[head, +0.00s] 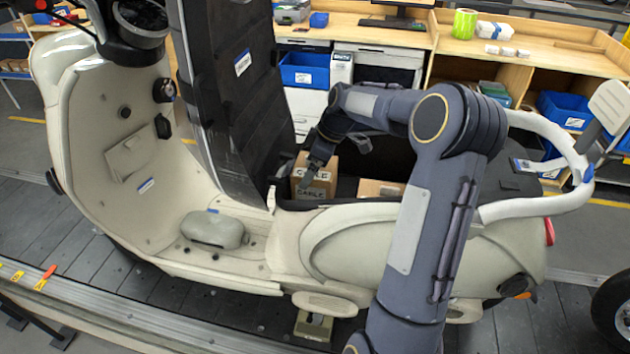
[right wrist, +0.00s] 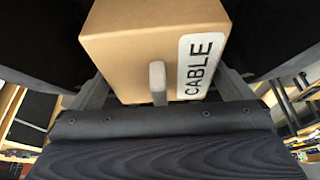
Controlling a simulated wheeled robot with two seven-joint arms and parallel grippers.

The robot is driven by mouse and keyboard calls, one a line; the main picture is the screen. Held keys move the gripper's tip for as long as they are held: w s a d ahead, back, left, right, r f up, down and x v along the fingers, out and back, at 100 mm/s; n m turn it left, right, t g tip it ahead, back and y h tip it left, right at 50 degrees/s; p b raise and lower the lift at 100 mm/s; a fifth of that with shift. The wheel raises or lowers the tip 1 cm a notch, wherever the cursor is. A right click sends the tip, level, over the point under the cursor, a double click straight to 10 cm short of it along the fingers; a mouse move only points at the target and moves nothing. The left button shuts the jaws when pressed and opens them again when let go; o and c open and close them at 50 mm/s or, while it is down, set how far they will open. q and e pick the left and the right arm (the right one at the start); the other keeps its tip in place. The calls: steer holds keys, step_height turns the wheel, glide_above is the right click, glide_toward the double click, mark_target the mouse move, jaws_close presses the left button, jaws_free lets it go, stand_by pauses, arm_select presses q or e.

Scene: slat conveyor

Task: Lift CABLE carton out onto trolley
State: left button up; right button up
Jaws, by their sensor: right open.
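The CABLE carton (head: 315,181) is a brown box with a white label. It sits in the open dark well under the scooter's raised seat. My right gripper (head: 319,164) points down at it from above. In the right wrist view the carton (right wrist: 150,45) lies close in front of the open gripper (right wrist: 160,88), with a finger on either side and a grey piece in front of its near face. I cannot tell whether the fingers touch it. My left gripper is out of view. I cannot make out a trolley.
A second brown carton (head: 380,188) lies to the right in the same well. The raised dark seat (head: 235,90) stands on the left of the well, and the white grab rail (head: 545,205) curves at the right. Benches with blue bins (head: 305,70) stand behind.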

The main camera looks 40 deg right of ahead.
steer(key=shift+c, duration=0.3)
steer(key=c, duration=0.9)
steer(key=shift+r, duration=0.1)
steer(key=shift+c, duration=0.2)
